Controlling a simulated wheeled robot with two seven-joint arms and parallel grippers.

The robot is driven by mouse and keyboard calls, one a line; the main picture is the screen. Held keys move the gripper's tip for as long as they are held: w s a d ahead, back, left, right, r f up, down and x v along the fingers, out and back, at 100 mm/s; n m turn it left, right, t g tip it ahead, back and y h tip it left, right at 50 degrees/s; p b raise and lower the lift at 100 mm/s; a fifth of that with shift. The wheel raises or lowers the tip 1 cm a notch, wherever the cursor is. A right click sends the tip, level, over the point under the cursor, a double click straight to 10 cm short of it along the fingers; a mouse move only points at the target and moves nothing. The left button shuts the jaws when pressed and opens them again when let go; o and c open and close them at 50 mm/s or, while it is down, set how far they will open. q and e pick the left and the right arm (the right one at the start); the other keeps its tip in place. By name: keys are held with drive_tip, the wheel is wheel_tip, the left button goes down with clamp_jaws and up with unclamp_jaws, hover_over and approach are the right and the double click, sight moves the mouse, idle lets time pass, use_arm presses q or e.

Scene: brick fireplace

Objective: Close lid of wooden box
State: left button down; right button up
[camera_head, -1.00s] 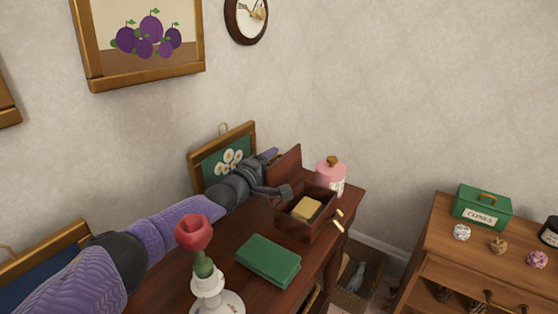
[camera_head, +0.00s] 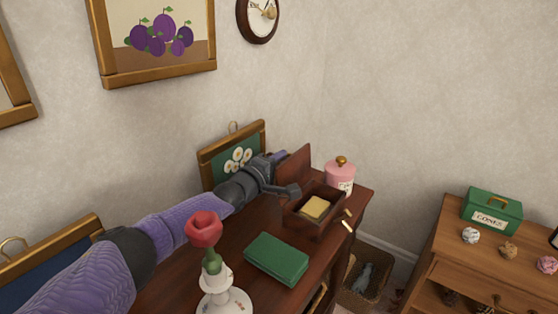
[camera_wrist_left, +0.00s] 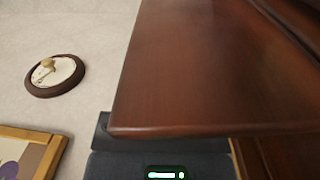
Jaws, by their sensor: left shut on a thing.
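The dark reddish-brown wooden box (camera_head: 318,227) stands on the desk with its lid (camera_head: 296,165) raised upright at its left side. A yellow block (camera_head: 314,208) lies inside the box. My left gripper (camera_head: 284,174) is at the lid, on the side away from the box's opening, and is shut on the lid. The fingertips are partly hidden, so the exact contact does not show. In the left wrist view the lid (camera_wrist_left: 215,70) fills much of the picture, close to the camera. My right gripper is not in view.
A pink jar (camera_head: 340,178) stands just behind the box. A green book (camera_head: 276,258) and a red rose in a white holder (camera_head: 216,282) are on the near part of the desk. A flower picture (camera_head: 236,160) leans behind my left arm. Small pale pieces lie by the box's right side.

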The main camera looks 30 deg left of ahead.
use_arm(q)
drive_tip(key=shift+f, duration=0.1)
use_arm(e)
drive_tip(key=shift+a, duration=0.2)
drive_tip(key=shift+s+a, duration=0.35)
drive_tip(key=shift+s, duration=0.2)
